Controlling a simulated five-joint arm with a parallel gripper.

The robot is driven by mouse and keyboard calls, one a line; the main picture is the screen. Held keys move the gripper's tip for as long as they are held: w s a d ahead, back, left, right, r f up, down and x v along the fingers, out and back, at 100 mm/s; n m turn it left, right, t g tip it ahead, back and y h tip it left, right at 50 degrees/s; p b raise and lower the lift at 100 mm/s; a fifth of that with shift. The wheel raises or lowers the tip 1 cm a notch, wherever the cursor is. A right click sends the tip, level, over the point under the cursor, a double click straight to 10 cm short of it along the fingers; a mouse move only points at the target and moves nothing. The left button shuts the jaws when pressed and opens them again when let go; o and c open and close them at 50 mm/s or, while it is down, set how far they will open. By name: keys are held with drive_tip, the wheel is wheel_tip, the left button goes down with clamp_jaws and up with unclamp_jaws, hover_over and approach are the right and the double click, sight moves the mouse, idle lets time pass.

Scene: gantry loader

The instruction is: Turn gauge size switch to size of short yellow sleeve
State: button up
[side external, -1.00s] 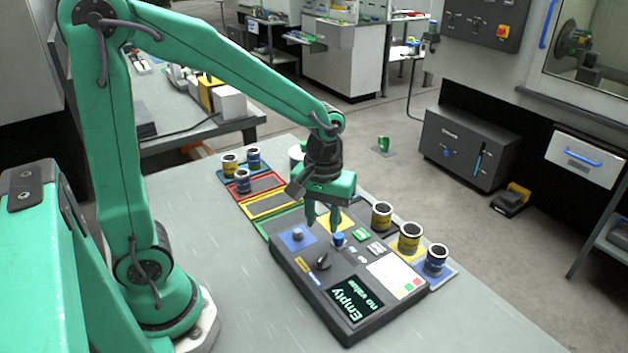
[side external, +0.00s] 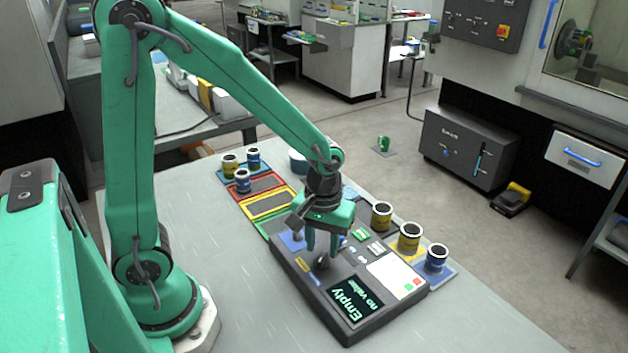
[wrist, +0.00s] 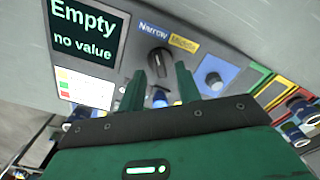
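The gauge (side external: 300,272) is a dark grey sloped box whose screen (side external: 355,302) reads "Empty, no value". Its black size switch (wrist: 159,60) sits beside a blue "Narrow" label (wrist: 153,30) and a yellow "Middle" label (wrist: 183,44); any further label is hidden or out of view. My gripper (side external: 322,252) is open and points down at the switch, its fingertips either side of it. I cannot tell whether they touch it. I cannot tell which is the short one.
Blue sleeves stand at the right (side external: 436,260) and far left (side external: 254,159). A blue pad with a knob (wrist: 212,82) is close beside the switch. Red, yellow and green trays (side external: 268,206) lie behind the gauge. The table's near part is clear.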

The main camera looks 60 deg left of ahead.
sight(322, 260)
drive_tip(key=shift+f, duration=1.15)
clamp_jaws()
